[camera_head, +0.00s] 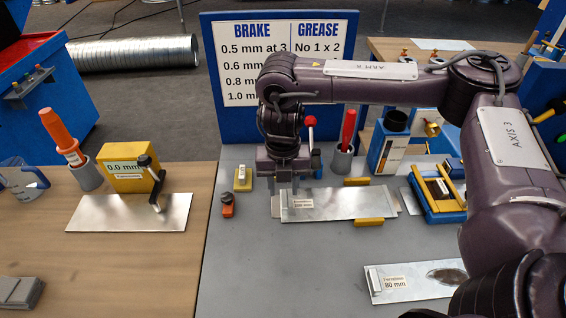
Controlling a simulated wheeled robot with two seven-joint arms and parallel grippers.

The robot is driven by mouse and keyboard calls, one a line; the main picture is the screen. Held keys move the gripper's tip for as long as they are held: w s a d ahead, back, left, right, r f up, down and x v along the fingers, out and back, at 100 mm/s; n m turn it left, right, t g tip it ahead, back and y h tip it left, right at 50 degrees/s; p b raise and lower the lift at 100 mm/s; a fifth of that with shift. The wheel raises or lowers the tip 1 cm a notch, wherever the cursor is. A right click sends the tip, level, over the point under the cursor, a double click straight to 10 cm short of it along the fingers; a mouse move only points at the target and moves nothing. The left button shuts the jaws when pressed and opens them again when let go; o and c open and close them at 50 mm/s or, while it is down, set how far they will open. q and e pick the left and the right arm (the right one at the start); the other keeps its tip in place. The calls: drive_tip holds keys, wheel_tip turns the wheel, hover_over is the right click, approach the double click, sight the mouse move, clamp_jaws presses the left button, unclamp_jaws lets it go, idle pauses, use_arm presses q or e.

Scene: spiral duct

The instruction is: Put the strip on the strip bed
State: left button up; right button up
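A flat grey metal strip (345,205) with a small label near its left end lies between two yellow guide blocks, one behind it (357,181) and one in front (369,221). These seem to mark the strip bed, which is mostly covered. A second metal strip (425,289), labelled 80 mm and with a dark oval patch, lies at the front right. My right gripper (285,186) points down just above or at the labelled left end of the first strip. Its fingertips are too small to tell whether they grip it. My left gripper is not in view.
A blue sign board (212,95) stands behind. A red-knobbed lever (310,122), a red-handled tool in a cup (342,158) and a blue-yellow tray (437,215) surround the strip. The grey front area (280,275) is clear.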

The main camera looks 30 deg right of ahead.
wheel_tip(320, 180, up, 9)
drive_tip(key=p, duration=0.1)
drive_tip(key=shift+r, duration=0.15)
idle(0.5)
